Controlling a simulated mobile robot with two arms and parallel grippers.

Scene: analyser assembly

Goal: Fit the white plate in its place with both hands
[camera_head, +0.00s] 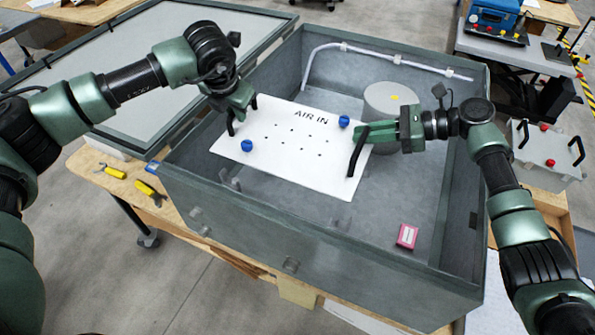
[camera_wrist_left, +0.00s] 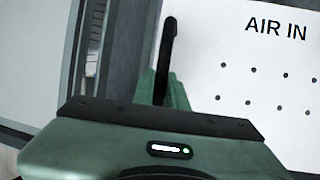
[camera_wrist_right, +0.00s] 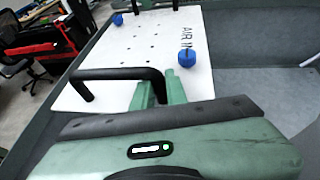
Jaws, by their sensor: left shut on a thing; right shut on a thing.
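The white plate (camera_head: 272,158) bears the words AIR IN, several small holes, two blue knobs and a black handle at each end. It is inside the open grey box, held near its left part; I cannot tell if it touches anything below. My left gripper (camera_head: 236,112) is shut on the plate's left black handle (camera_wrist_left: 167,50). My right gripper (camera_head: 361,137) is shut on the right black handle (camera_head: 357,152), which also shows in the right wrist view (camera_wrist_right: 125,75). The blue knobs (camera_head: 246,145) stand on opposite edges of the plate.
The grey box (camera_head: 300,250) has high walls, a pale cylinder (camera_head: 388,103), a white pipe (camera_head: 400,62) and a pink block (camera_head: 407,236) inside. Clear brackets (camera_head: 230,180) stand near its front wall. A large framed panel (camera_head: 140,70) lies at left, with yellow-handled tools (camera_head: 150,193) near it.

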